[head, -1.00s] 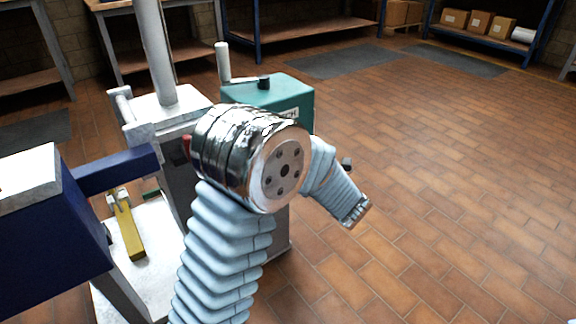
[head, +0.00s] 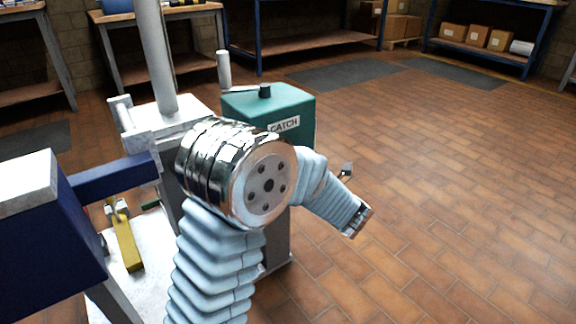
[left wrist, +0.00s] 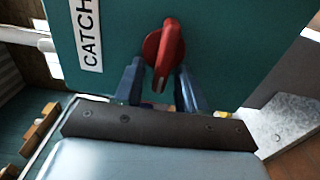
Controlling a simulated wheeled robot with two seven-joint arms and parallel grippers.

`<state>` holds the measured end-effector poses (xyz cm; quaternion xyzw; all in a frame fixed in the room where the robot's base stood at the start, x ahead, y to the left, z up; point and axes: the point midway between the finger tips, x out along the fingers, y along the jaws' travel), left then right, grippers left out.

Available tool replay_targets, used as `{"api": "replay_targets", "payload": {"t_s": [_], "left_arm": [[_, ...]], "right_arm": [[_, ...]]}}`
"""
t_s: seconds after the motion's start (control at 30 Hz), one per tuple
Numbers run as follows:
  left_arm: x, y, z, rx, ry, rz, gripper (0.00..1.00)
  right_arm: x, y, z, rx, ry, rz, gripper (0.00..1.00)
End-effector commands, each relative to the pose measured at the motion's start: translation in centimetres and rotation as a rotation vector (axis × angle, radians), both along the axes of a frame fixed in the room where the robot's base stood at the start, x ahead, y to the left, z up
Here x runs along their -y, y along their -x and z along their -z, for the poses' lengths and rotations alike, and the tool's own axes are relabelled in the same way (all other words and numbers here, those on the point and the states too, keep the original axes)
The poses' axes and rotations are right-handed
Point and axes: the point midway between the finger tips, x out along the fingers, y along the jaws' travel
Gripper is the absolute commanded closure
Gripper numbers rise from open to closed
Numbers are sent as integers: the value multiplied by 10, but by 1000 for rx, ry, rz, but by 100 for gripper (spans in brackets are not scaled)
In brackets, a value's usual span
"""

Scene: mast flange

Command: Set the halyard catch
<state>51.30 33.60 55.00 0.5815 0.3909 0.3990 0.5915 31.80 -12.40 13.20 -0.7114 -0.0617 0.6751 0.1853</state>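A teal box (head: 240,104) labelled CATCH sits on the grey post stand; its face fills much of the left wrist view (left wrist: 225,45). A red lever (left wrist: 168,45) is mounted on that face, its narrow end pointing down. My left gripper (left wrist: 159,72) has its two blue fingers apart, one on each side of the lever's lower end. A gap shows beside the left finger; I cannot tell whether the right finger touches. In the head view my arm covers part of the box, and the lever and left gripper are hidden. My right gripper is in neither view.
A grey mast (head: 155,55) rises beside the box, and a crank handle (head: 224,68) stands on the box top. A dark blue beam (head: 115,174) and a yellow bar (head: 128,245) are at left. Tiled floor (head: 460,180) is open at right.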

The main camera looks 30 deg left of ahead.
Motion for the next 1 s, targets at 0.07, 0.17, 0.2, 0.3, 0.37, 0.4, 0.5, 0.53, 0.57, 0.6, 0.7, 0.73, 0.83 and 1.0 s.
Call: {"api": "replay_targets", "payload": {"t_s": [0.07, 0.17, 0.2, 0.3, 0.37, 0.4, 0.5, 0.53, 0.57, 0.6, 0.7, 0.73, 0.83, 1.0], "left_arm": [[1, 0, 0, -1, 0, 3, 60], [2, 0, 1, -2, 0, 4, 60], [2, 0, 1, -3, 1, 5, 60], [5, 0, 1, -3, 1, 6, 60], [11, 2, 0, -3, 1, 8, 60], [16, 4, 0, -3, 1, 10, 60], [34, 11, 0, -3, 1, 11, 60], [41, 14, 0, -3, 1, 11, 60], [48, 17, 0, -3, 1, 11, 60], [58, 21, 0, -3, 0, 11, 60], [81, 31, 0, -4, -1, 9, 60], [87, 34, 0, -3, 0, 10, 60], [106, 42, 0, -3, 0, 8, 60], [125, 50, 0, -2, -1, 5, 60]], "right_arm": [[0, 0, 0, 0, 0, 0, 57], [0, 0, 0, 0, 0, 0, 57], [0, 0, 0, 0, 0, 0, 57], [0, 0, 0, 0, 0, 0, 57], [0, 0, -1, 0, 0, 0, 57], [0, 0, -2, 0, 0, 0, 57], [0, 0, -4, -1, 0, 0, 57], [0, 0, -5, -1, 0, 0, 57], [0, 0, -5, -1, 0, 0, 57], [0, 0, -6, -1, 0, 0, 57], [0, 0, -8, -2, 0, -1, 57], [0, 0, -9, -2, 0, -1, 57], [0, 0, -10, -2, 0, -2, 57], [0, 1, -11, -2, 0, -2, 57]]}}
